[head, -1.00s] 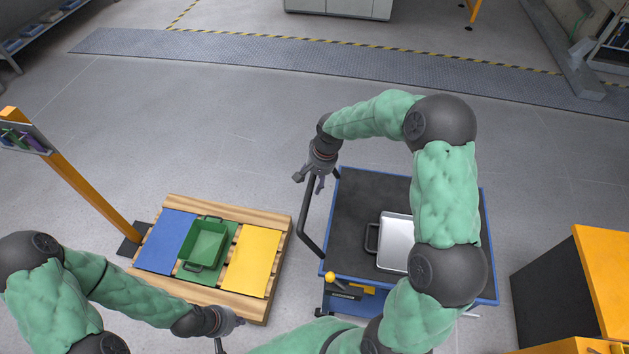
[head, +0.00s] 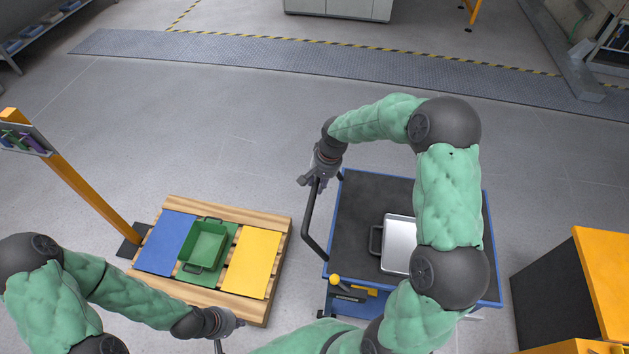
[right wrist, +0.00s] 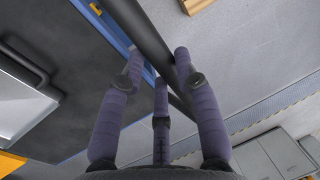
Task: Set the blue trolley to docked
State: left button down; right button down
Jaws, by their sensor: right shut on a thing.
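The blue trolley (head: 380,181) stands right of centre in the head view, with a dark top and blue edges. Its dark push handle (head: 308,232) runs along its left side. My right gripper (head: 312,182) is shut on the handle near its far end. The handle (right wrist: 150,40) also passes between the fingers of my right gripper (right wrist: 160,82) in the right wrist view. A yellow knob (head: 334,280) sits at the trolley's near left corner. My left gripper (head: 222,338) is low in the head view, partly cut off by the frame edge, its fingers unclear.
A metal tray (head: 398,232) lies on the trolley, partly behind my right arm. A wooden pallet (head: 270,300) with blue and yellow panels and a green bin (head: 207,250) stands to the left. An orange cabinet (head: 600,270) stands right. The floor beyond is clear.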

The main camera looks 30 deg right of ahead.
jog(key=s+d+p, duration=0.1)
jog(key=s+d, duration=1.2)
jog(key=d, duration=0.4)
jog(key=s+d+p, duration=0.1)
jog(key=s+d, duration=1.2)
jog(key=d, duration=0.5)
jog(key=shift+s, duration=0.35)
jog(key=shift+d, duration=0.15)
jog(key=c, duration=1)
grip_release()
jog(key=shift+o, duration=0.5)
jog(key=shift+s+d, duration=0.1)
jog(key=shift+s, duration=0.05)
notch_tip(320, 180, up, 12)
jog(key=s+d, duration=0.1)
jog(key=shift+s+d, duration=0.15)
jog(key=shift+d, duration=0.25)
